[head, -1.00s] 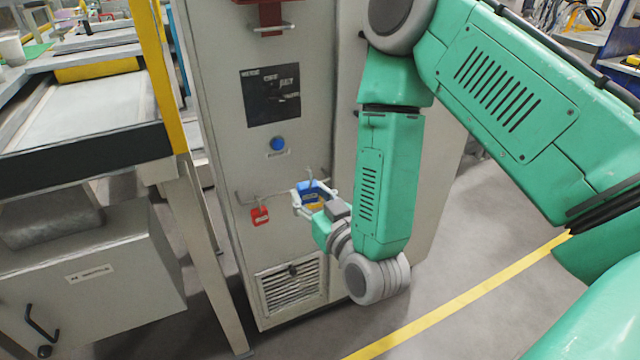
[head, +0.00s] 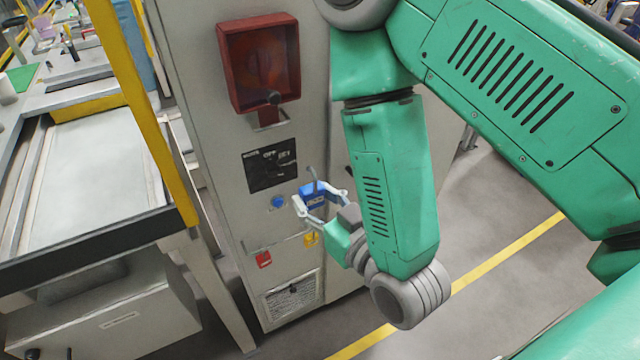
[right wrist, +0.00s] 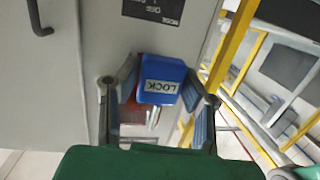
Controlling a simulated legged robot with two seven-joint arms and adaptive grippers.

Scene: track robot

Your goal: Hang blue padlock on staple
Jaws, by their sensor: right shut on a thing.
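The blue padlock (head: 313,197) is between the fingers of my right gripper (head: 322,201), which is shut on its body. Its grey shackle points up in the head view. The right wrist view shows the padlock (right wrist: 161,80) with its LOCK label upside down, between the fingers (right wrist: 158,100), shackle toward the bottom of the picture. The padlock is in front of the grey cabinet, near the blue button. A grey metal bracket (head: 268,119), possibly the staple, sits higher, under the red box (head: 260,62). The padlock is apart from it. My left gripper is out of view.
A conveyor table (head: 95,150) stands at the left.

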